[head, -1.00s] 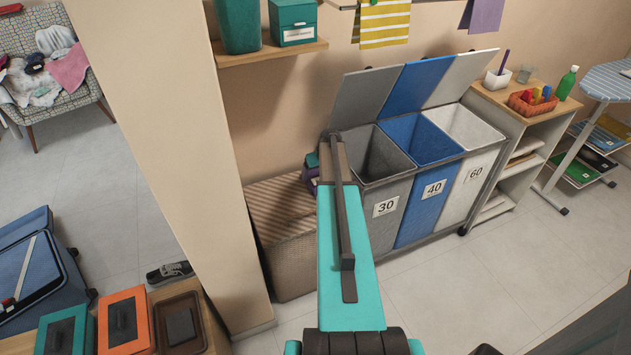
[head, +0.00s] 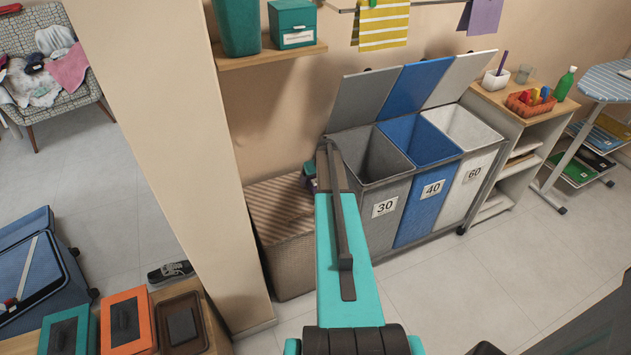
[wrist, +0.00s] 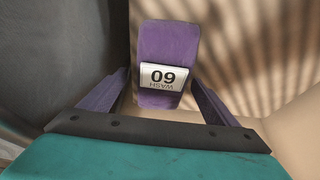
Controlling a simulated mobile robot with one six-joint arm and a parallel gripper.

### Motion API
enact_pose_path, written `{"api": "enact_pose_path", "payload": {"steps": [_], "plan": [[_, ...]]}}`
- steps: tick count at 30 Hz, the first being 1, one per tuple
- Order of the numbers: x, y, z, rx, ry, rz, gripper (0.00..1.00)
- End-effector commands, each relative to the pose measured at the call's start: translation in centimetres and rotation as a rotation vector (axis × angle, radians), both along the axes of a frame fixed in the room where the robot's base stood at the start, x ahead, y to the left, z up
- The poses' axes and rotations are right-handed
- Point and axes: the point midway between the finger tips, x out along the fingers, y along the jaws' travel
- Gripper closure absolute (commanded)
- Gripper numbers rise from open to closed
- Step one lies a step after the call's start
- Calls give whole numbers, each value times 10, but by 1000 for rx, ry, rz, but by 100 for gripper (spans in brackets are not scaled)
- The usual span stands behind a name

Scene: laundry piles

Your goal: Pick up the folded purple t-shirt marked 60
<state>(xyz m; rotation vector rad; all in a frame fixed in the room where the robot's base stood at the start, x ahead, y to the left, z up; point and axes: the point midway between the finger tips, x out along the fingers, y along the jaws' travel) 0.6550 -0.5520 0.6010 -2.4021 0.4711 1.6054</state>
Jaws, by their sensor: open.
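The folded purple t-shirt (wrist: 168,40) shows in the wrist view, with a white label reading "60 WASH" upside down. It lies ahead of my gripper (wrist: 160,80), close to the line between the two fingers. The fingers are spread, one on each side of the shirt's near end, with gaps beside it. Whether they are low enough to flank it cannot be told. In the head view my arm hides most of this spot; only a small purple and teal patch shows beside it, over the hamper lid.
The wicker hamper (head: 284,262) with a striped lid stands against the wall. The bin sorter marked 30 (head: 383,207), 40 and 60 stands close on its right, lids up. A wall corner (head: 180,130) rises at left.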

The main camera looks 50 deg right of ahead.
Motion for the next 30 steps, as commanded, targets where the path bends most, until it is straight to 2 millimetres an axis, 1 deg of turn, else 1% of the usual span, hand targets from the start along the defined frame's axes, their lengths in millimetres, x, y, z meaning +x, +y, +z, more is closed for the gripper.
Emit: {"api": "enact_pose_path", "payload": {"steps": [3,18,20,24,27,30], "plan": [[1,0,-3,1,0,0,17],[2,1,-3,1,0,1,17],[2,1,-3,1,0,1,27],[2,1,-3,1,0,1,51],[2,0,-2,0,-1,1,65],[2,0,-2,0,-1,1,65]]}}
